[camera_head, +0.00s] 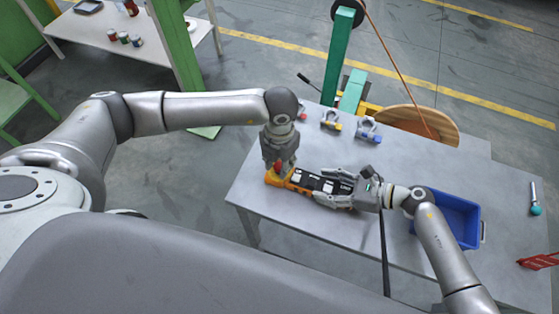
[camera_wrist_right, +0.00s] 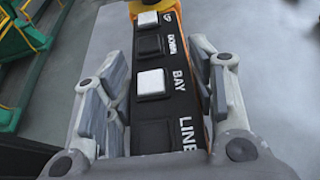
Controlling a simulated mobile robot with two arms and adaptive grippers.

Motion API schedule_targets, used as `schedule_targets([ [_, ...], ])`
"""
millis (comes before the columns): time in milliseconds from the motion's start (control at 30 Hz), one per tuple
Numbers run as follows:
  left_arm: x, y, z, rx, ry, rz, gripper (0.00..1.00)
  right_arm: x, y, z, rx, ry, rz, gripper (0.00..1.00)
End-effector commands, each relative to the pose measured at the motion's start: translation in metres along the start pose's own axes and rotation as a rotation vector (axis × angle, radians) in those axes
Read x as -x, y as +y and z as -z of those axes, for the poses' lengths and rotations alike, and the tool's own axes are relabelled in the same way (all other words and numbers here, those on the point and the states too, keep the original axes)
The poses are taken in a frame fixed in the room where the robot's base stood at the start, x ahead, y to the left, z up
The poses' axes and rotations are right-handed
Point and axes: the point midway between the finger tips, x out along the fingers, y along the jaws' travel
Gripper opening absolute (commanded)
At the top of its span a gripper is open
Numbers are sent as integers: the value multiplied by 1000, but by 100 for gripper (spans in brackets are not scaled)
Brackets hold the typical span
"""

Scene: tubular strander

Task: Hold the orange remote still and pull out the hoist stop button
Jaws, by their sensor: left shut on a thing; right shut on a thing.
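The orange remote (camera_head: 304,181) lies on the grey table, its black button face up. In the right wrist view the remote (camera_wrist_right: 165,112) shows white and black buttons and the words DOWN, BAY and LINE. The red stop button (camera_head: 279,165) is at the remote's left end, partly hidden by my left gripper. My left gripper (camera_head: 279,161) points down from above and is shut on the stop button. My right gripper (camera_head: 338,187) is shut around the remote's right part, one finger along each side, as the right wrist view (camera_wrist_right: 160,72) also shows.
A blue bin (camera_head: 458,216) stands to the right of my right wrist. Shackles (camera_head: 366,130) and a wooden disc (camera_head: 420,122) are at the table's back. A teal-ended tool (camera_head: 535,205) and a red object (camera_head: 540,260) lie at the right. The front left table top is clear.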

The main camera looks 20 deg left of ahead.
Motion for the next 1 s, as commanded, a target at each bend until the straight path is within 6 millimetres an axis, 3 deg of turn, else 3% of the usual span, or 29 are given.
schedule_targets([
  [500, 11, 0, -1, -1, -3, 1, 0, 0, 2, 5, -3, 9, -2, 12],
  [533, 11, 0, -1, -1, -3, 1, 33, 0, 2, 5, -3, 9, -2, 12],
  [667, 11, 0, -1, -1, -3, 1, 49, 0, 2, 5, -3, 9, -2, 12],
  [1000, 11, 0, 0, 0, -1, 0, 53, 0, 2, 5, -3, 9, -2, 12],
])
